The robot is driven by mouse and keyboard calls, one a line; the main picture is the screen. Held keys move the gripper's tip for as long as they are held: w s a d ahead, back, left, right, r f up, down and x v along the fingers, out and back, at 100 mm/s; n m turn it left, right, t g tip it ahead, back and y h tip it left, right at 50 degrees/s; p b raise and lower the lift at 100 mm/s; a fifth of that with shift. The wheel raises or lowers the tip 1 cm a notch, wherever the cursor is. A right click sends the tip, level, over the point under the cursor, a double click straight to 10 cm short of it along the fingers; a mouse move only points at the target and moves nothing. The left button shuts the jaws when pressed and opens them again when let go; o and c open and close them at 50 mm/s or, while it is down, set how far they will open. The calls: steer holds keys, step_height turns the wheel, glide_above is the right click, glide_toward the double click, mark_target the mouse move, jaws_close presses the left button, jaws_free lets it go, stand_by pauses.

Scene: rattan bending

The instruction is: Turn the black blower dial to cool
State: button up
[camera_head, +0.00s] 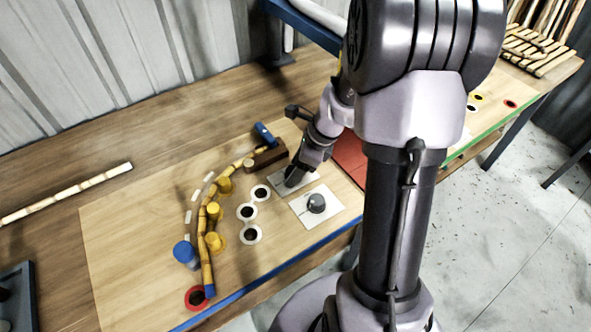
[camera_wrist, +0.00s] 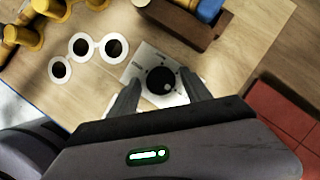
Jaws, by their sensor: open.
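The black blower dial (camera_wrist: 160,80) sits on a white plate (camera_wrist: 133,68) on the wooden board. A small light pointer mark shows on the dial in the wrist view, but I cannot read its label. My gripper (camera_wrist: 158,88) is open, with one finger on each side of the dial; I cannot tell whether they touch it. In the head view my gripper (camera_head: 292,180) is over the dial's plate and hides most of the dial. A second, dark grey dial (camera_head: 316,203) stands on another white plate (camera_head: 335,212) nearer the front edge.
A bent rattan pole (camera_head: 206,250) runs along yellow pegs (camera_head: 214,210) and a blue peg (camera_head: 185,253) at left. A brown block (camera_head: 265,160) stands just behind the dial. White rings with black centres (camera_head: 246,212) lie left of it. A red area (camera_head: 350,155) lies right.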

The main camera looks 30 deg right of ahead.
jaws_close()
steer(key=shift+r, duration=0.1)
